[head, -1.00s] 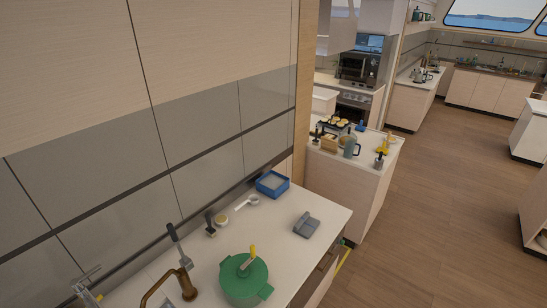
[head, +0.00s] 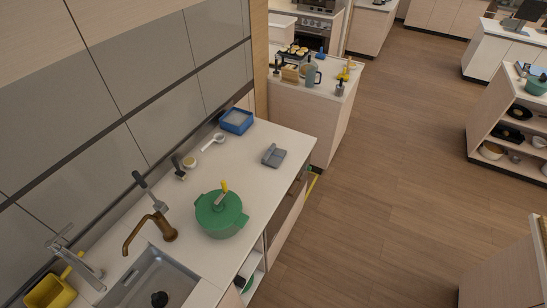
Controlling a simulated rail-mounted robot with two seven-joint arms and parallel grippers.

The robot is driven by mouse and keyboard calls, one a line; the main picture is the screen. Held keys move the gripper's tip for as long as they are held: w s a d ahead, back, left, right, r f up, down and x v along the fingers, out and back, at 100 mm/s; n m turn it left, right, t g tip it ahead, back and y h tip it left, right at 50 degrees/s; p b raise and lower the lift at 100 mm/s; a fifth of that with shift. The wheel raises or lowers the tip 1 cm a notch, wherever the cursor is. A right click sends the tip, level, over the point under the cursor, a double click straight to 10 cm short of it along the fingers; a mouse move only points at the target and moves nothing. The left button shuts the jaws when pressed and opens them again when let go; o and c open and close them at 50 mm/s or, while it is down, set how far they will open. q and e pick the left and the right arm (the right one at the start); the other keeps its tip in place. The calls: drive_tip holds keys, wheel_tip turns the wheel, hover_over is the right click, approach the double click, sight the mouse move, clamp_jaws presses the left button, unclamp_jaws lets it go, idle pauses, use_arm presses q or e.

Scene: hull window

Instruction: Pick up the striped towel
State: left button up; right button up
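I cannot make out a striped towel for certain in the head view. A small yellow and green strip (head: 312,185) shows at the front side of the near counter, by its far corner; it is too small to tell what it is. Neither of my grippers is in view.
An open shelf (head: 512,130) stands at right. The wooden floor (head: 395,180) between is clear.

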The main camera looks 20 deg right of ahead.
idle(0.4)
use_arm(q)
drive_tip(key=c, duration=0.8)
